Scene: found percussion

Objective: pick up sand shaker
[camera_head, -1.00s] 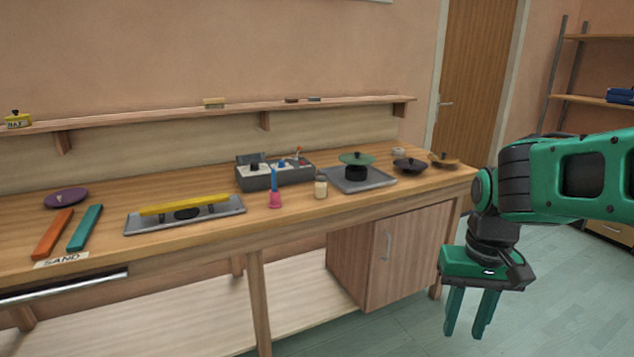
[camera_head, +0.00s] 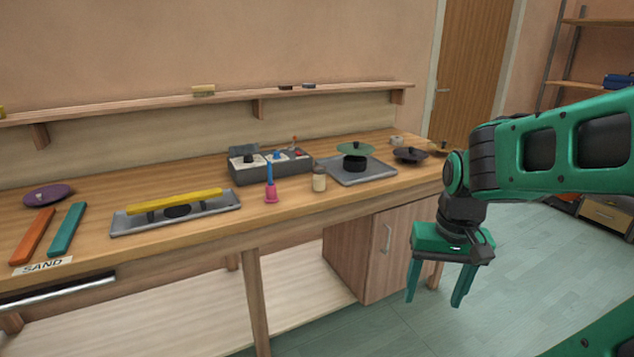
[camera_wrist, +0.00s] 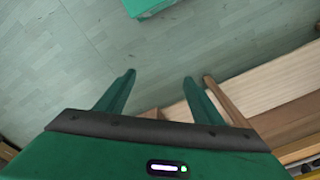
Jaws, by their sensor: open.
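A small cream jar with a dark brown cap (camera_head: 319,180), which looks like the shaker, stands upright on the wooden workbench (camera_head: 290,215) near its front edge. A SAND label (camera_head: 43,266) lies at the bench's left front edge, below an orange bar (camera_head: 33,236) and a teal bar (camera_head: 67,230). My gripper (camera_head: 434,302) points down with fingers spread and empty, in front of the bench's right end, right of the jar and below the bench top.
A pink-and-blue bell-like thing (camera_head: 271,190) stands just left of the jar. A grey switch box (camera_head: 270,166) is behind it. A metal tray (camera_head: 358,171) with a green cymbal (camera_head: 355,148) is to the right. A yellow bar (camera_head: 175,202) rests on another tray.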

